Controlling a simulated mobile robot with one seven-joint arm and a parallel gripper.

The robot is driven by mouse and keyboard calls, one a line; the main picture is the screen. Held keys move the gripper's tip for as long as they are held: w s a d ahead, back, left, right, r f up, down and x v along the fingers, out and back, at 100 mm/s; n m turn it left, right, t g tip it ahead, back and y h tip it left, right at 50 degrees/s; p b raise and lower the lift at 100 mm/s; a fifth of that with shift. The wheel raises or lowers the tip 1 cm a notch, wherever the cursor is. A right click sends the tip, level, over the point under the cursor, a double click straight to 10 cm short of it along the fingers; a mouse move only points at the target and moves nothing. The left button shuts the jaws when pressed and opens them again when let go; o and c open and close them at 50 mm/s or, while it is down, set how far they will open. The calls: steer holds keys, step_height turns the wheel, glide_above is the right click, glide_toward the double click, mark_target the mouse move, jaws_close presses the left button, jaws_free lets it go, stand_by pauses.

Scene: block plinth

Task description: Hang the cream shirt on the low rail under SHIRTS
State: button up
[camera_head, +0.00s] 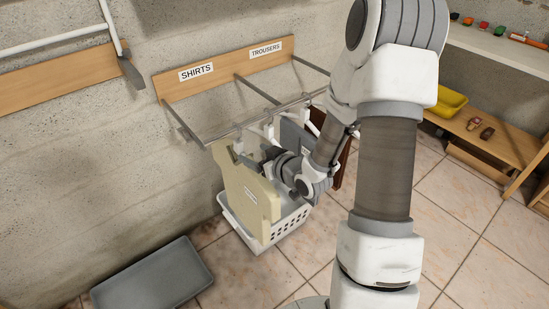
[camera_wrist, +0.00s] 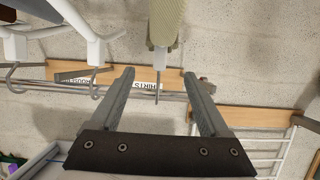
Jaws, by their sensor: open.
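The cream shirt (camera_head: 248,190) hangs upright below the low rail (camera_head: 222,133) under the SHIRTS label (camera_head: 196,72). In the wrist view the shirt (camera_wrist: 165,22) is seen nearly edge-on, and its thin hook (camera_wrist: 157,92) reaches the rail line. The hook appears to be at the rail; the exact contact is too small to tell. My gripper (camera_head: 262,160) is close beside the shirt's upper part. In the wrist view my gripper (camera_wrist: 158,76) has its fingers wide apart with nothing clamped between them; the shirt and hook show beyond the gap.
A white basket (camera_head: 284,228) stands below the shirt. Dark grey clothing (camera_head: 294,136) hangs to the right, towards the TROUSERS label (camera_head: 265,49); white hangers (camera_wrist: 88,42) show in the wrist view. A grey tray (camera_head: 150,278) lies on the floor. A yellow bin (camera_head: 448,101) sits far right.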

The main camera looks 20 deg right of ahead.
steer(key=p+v, duration=0.5)
steer(key=v, duration=0.2)
steer(key=shift+s+d+r+p, duration=0.15)
steer(key=shift+s+r+p, duration=0.15)
steer(key=shift+r, duration=0.1)
steer(key=p+v, duration=0.2)
steer(key=p, duration=0.4)
steer(key=shift+f, duration=0.15)
steer(key=shift+s, duration=0.1)
